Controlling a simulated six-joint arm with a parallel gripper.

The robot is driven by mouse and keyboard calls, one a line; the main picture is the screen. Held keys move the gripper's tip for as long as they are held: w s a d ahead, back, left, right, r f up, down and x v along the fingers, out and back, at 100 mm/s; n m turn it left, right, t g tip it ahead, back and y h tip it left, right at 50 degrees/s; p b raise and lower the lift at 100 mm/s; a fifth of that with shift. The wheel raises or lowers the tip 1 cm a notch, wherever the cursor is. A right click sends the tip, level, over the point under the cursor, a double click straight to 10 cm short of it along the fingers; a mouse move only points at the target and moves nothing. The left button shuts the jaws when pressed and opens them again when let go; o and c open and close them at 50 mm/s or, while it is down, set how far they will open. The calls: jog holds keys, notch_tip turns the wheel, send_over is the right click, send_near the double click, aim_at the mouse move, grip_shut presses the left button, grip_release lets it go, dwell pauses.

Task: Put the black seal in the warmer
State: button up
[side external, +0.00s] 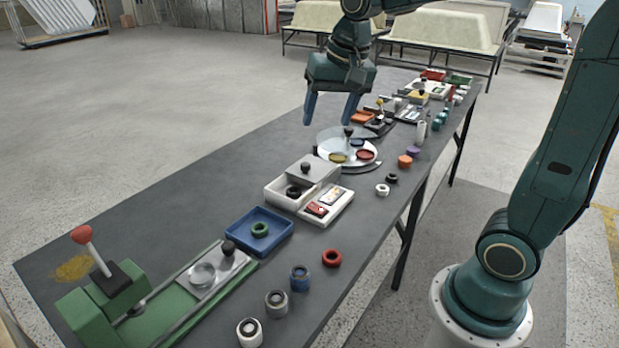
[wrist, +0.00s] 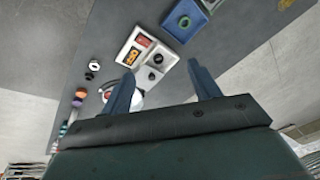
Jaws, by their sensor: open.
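A black ring (side external: 293,192), which looks like a black seal, lies inside the open part of a white box (side external: 272,196). The box may be the warmer; no label is readable. Its grey lid (side external: 318,167) with a dark knob sits over the far part. The black ring also shows in the wrist view (wrist: 158,59). A second small black piece (side external: 391,178) lies on the table beside a white ring (side external: 382,190); it also shows in the wrist view (wrist: 89,76). My gripper (side external: 330,110) is open and empty, high above the table, with fingers pointing down.
A white panel (side external: 336,210) with a red part stands beside the box. A blue tray (side external: 258,244) holds a green ring. A round plate (side external: 325,150) with coloured rings stands behind the box, and a green lever device (side external: 100,305) at the near end. The table's left side is clear.

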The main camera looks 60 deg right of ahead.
jog(key=s+a+f+n+t, duration=0.1)
jog(key=s+a+n, duration=0.1)
jog(key=s, duration=0.6)
jog(key=s+a+f+n+t, duration=0.1)
jog(key=s+a+n, duration=0.1)
jog(key=s+n, duration=0.3)
jog(key=shift+s+a+n, duration=0.3)
jog(key=shift+s, duration=1.8)
